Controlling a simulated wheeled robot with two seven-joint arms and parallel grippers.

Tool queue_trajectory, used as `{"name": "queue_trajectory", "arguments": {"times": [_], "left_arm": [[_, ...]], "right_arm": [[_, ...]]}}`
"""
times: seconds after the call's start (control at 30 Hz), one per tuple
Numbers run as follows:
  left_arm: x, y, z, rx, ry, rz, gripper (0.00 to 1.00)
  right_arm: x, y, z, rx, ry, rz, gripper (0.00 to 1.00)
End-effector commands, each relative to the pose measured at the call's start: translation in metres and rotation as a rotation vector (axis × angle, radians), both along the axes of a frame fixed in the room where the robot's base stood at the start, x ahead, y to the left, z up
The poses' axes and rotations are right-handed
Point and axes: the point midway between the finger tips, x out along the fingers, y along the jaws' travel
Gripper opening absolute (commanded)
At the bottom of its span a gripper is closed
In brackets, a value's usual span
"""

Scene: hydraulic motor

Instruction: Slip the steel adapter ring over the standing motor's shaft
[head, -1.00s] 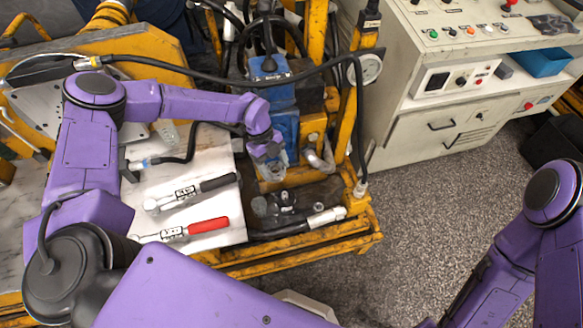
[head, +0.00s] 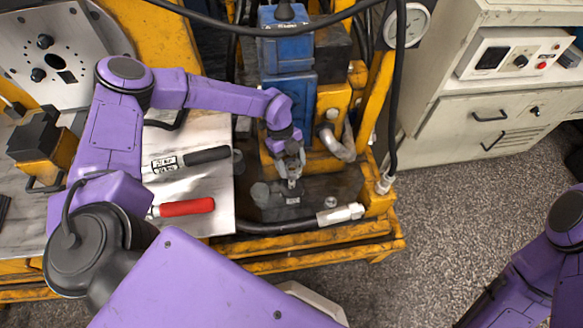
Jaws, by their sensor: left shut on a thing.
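My left gripper (head: 291,163) points down over the dark tray in the yellow frame. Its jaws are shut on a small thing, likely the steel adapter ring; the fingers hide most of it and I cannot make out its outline. A small dark upright part (head: 292,186), likely the standing motor, is directly under the fingertips. Its shaft is hidden, and I cannot tell whether the ring is around the shaft, touching it or above it. My right arm enters at the lower right; its gripper is out of view.
The blue block (head: 286,62) rises behind. A black hose with a silver end (head: 340,213) lies in front. Tools with black (head: 208,155) and red (head: 187,207) handles lie on the left plate. Floor at right is clear.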

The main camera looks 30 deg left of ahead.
Motion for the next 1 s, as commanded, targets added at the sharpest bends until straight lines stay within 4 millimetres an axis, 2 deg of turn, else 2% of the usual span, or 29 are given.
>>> {"name": "queue_trajectory", "arguments": {"times": [0.17,0.6,1.0], "left_arm": [[0.0,0.0,-0.008,-0.002,-0.001,0.002,0.11],[0.0,0.0,-0.051,-0.001,-0.001,0.002,0.11],[0.0,0.0,-0.053,-0.001,-0.001,0.002,0.11]], "right_arm": [[0.0,0.0,-0.007,0.0,0.0,0.0,0.43],[0.0,0.0,-0.041,0.0,0.0,0.0,0.43],[0.0,0.0,-0.042,0.0,0.0,0.0,0.43]]}}
